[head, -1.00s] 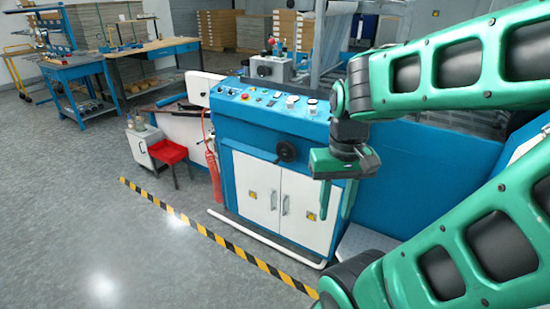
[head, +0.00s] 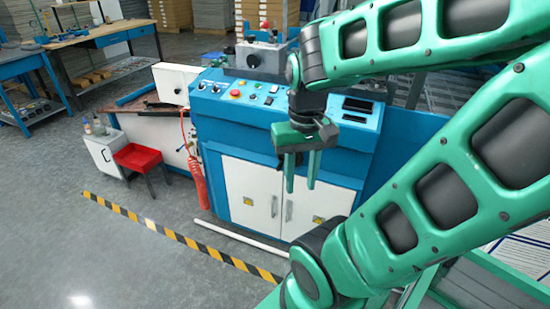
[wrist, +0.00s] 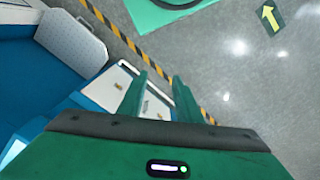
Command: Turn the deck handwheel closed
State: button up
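The dark round handwheel on the front of the blue machine is hidden behind my gripper in the head view now, or nearly so. It is not seen in the wrist view. The blue machine's control deck (head: 225,95) with buttons and dials lies above and left of my gripper. My gripper (head: 301,186) hangs in front of the machine with its fingers pointing down, apart and empty. The two fingers also show in the wrist view (wrist: 160,83), with the machine's white doors beyond them.
White cabinet doors (head: 255,195) sit under the deck. A white rail (head: 235,232) and a striped floor line (head: 190,241) run in front. A red stool (head: 138,157) and a red coiled hose (head: 196,180) stand left. The grey floor at left is clear.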

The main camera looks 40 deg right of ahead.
jog(key=shift+w, duration=0.4)
